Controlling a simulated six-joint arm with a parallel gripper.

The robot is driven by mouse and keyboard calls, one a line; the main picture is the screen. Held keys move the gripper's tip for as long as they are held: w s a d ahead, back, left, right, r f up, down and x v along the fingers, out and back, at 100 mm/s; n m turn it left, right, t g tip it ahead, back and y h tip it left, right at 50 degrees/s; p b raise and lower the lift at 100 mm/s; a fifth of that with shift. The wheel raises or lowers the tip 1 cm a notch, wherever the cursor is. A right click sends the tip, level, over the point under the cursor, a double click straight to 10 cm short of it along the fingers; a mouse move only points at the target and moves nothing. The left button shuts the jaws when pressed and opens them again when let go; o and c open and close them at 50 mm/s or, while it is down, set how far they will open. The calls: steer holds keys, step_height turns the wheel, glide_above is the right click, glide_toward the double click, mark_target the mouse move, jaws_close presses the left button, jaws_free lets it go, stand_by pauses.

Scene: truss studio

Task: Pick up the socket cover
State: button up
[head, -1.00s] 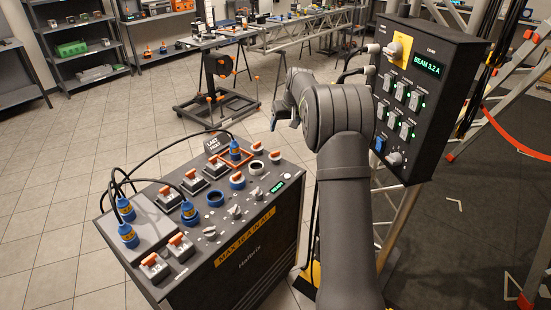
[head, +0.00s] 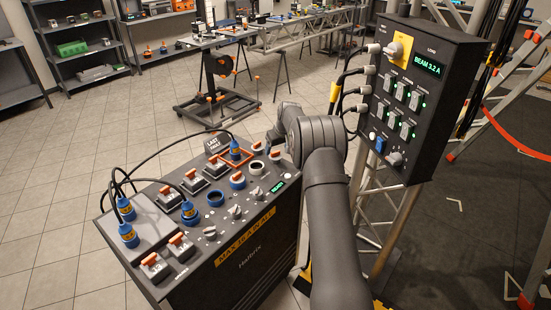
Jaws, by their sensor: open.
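My arm reaches from the bottom of the head view toward the back right corner of the sloped control desk. My gripper (head: 272,138) is small and partly hidden by my own wrist; it is open, above the desk's far right edge, with nothing seen in it. I cannot tell for sure which of these round parts is the socket cover.
Blue plugs with black cables (head: 128,235) stand on the desk's left, beside several orange-topped switches (head: 152,264). A dark control box (head: 425,100) with plugged cables hangs close to my arm on the right. A wheeled cable reel stand (head: 218,95) is behind.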

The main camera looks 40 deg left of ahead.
mark_target(276, 152)
steer(key=shift+x, duration=2.7)
steer(key=shift+c, duration=0.4)
steer(key=c, duration=0.8)
